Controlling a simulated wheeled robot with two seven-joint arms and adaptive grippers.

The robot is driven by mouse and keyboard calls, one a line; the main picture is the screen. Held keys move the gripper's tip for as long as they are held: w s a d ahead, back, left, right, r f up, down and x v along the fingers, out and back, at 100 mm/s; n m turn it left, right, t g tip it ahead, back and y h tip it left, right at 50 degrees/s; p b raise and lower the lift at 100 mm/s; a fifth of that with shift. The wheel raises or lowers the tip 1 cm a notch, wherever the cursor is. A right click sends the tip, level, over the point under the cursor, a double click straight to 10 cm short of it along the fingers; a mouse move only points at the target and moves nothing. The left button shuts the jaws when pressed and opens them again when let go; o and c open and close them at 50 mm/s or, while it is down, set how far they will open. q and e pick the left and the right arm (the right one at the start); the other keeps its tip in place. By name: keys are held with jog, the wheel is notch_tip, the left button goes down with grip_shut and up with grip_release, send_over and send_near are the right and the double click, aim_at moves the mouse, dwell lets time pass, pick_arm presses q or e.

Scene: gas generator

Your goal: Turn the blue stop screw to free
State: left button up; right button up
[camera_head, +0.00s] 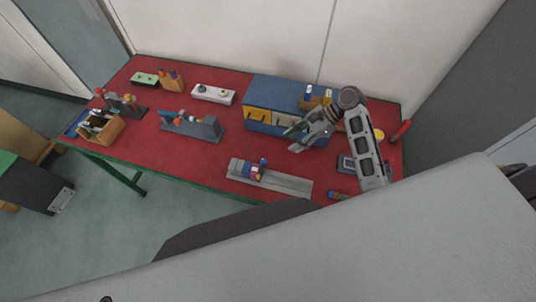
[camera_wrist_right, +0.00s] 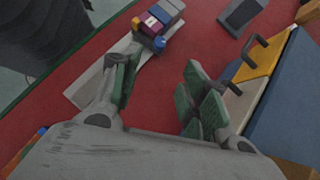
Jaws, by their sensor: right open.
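The blue stop screw (camera_head: 264,162) is a small blue knob on the side of a colourful slider block (camera_head: 255,172) with purple, yellow and blue parts. The block sits on a grey rail (camera_head: 292,185) at the table's front middle. In the right wrist view the screw (camera_wrist_right: 159,43) shows beyond the fingertips, and the rail (camera_wrist_right: 88,88) runs partly behind the left finger. My right gripper (camera_head: 293,140) is open and empty, above the table behind and right of the screw; its green-padded fingers (camera_wrist_right: 163,62) are spread apart. My left gripper is not in view.
A blue cabinet (camera_head: 283,90) with yellow and pale drawer fronts stands close behind my right gripper. A grey fixture (camera_head: 205,128) lies left of the rail. A red-handled tool (camera_head: 401,130) is at the right edge.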

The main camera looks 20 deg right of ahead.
aim_at(265, 160)
jog(key=shift+a, duration=0.1)
jog(key=shift+p+x, duration=0.55)
jog(key=shift+x, duration=6.3)
jog(key=shift+s, duration=0.1)
grip_shut()
